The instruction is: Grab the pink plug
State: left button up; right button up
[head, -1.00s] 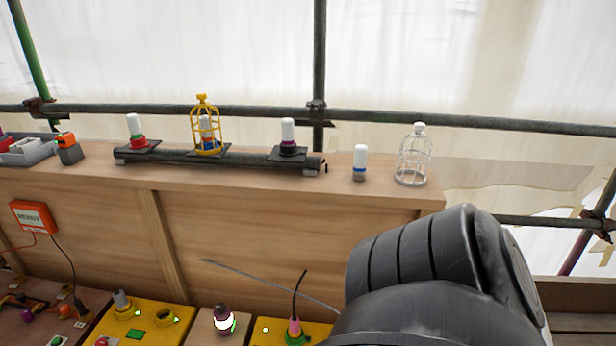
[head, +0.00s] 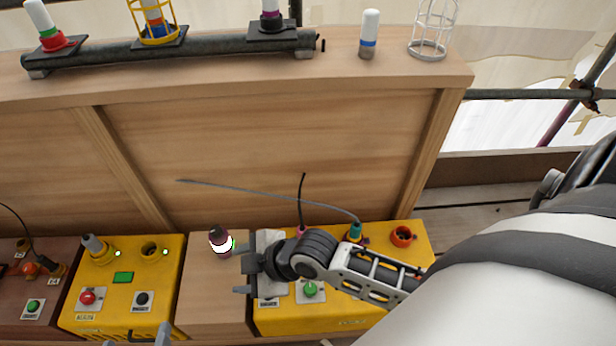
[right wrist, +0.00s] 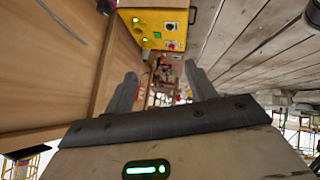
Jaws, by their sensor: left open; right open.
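The pink plug (head: 301,229) with a black cable rising from it stands on the right yellow box in the head view. Its lower part is hidden behind my right arm. My right gripper (head: 238,268) is open, to the left of the plug and nearer to me, over the box's left edge; its jaws point left and look empty. In the right wrist view its open fingers (right wrist: 162,86) show, but I cannot make out the plug there. My left gripper (head: 149,334) shows only its fingertips at the bottom edge, open, in front of the left yellow box.
A teal plug (head: 355,231) with a grey cable and an orange socket (head: 402,236) are right of the pink plug. The wooden wall (head: 250,150) closes off the back.

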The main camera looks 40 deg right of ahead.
jog(key=w+d+f+n+g+h+b, duration=0.1)
jog(key=w+d+f+n+g+b, duration=0.3)
jog(key=f+n, duration=0.4)
jog(key=n+g+h+b, duration=0.3)
jog(key=n+h+b, duration=0.2)
jog(key=n+b, duration=0.6)
send_over(303, 229)
jog(key=f+b, duration=0.1)
jog(key=f, duration=0.2)
jog(key=f+b, duration=0.1)
jog(key=f, duration=0.2)
jog(key=f+b, duration=0.1)
jog(key=f, duration=0.3)
jog(key=shift+w+a, duration=0.2)
jog(key=shift+w, duration=0.05)
jog(key=f+b, duration=0.1)
jog(key=f, duration=0.1)
jog(key=f+b, duration=0.2)
jog(key=f, duration=0.1)
jog(key=shift+s+d, duration=0.15)
jog(key=shift+d, duration=0.05)
jog(key=shift+f, duration=0.35)
jog(key=c, duration=1.2)
pick_arm(q)
jog(key=w+d+f+n+t+h, duration=0.1)
jog(key=w+d+f+t+h, duration=0.1)
jog(key=d+f+h, duration=0.3)
jog(key=shift+d+t, duration=0.2)
jog(key=shift+t, duration=0.6)
